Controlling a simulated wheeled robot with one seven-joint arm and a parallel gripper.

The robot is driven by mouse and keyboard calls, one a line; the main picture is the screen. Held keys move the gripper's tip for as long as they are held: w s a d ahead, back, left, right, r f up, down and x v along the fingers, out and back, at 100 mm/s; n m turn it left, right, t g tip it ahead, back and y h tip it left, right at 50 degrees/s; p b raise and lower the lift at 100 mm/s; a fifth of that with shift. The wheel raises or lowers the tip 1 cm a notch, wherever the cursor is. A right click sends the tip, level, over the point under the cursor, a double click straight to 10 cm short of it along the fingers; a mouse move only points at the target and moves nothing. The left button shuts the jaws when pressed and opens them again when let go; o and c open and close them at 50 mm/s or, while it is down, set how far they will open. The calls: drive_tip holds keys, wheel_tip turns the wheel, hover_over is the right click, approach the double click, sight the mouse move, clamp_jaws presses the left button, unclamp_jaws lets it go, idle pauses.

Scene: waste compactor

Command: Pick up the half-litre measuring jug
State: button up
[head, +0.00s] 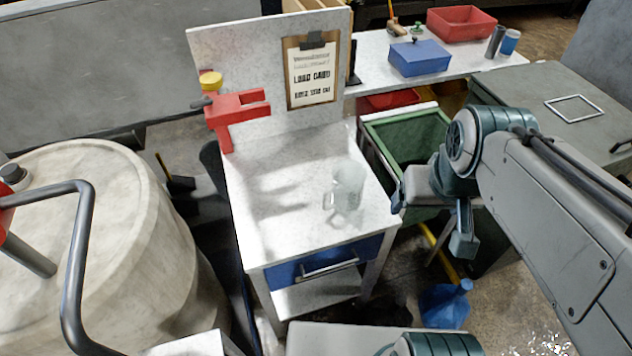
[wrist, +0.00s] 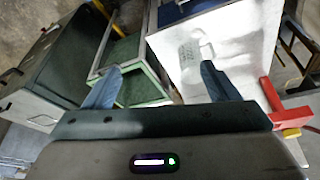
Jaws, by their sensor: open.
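The measuring jug (head: 347,188) is clear and stands on the right part of the white worktop, its handle toward the lower left in the head view. In the wrist view the jug (wrist: 190,52) shows faintly on the white surface, just left of the right fingertip. My gripper (wrist: 160,68) is open and empty, with its two blue-grey fingers spread. In the head view my gripper (head: 431,222) is to the right of the worktop and apart from the jug.
The white worktop (head: 265,235) has a red clamp-like fixture (head: 235,112) and an upright panel with a clipboard (head: 312,72). A green bin (head: 410,135) stands right of it. A blue bottle (head: 445,305) is on the floor. The worktop around the jug is clear.

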drive_tip(key=o, duration=0.3)
drive_tip(key=w+a+n+g+b, duration=0.1)
drive_tip(key=w+n, duration=0.4)
drive_tip(key=w, duration=0.1)
drive_tip(key=shift+w+a+f+n+b, duration=0.3)
drive_tip(key=shift+f+b, duration=0.1)
drive_tip(key=shift+f, duration=0.05)
drive_tip(key=n+g+b, duration=0.3)
drive_tip(key=n+b, duration=0.2)
drive_tip(key=n, duration=1.5)
approach(345, 186)
drive_tip(key=w+f, duration=0.1)
drive_tip(key=w, duration=0.3)
drive_tip(key=shift+s+d+f+p, duration=0.1)
drive_tip(key=shift+f+p, duration=0.55)
drive_tip(key=shift+f, duration=2.85)
drive_tip(key=shift+d+f+p, duration=0.1)
drive_tip(key=shift+f+p, duration=0.5)
drive_tip(key=shift+f, duration=2.95)
drive_tip(key=c, duration=1)
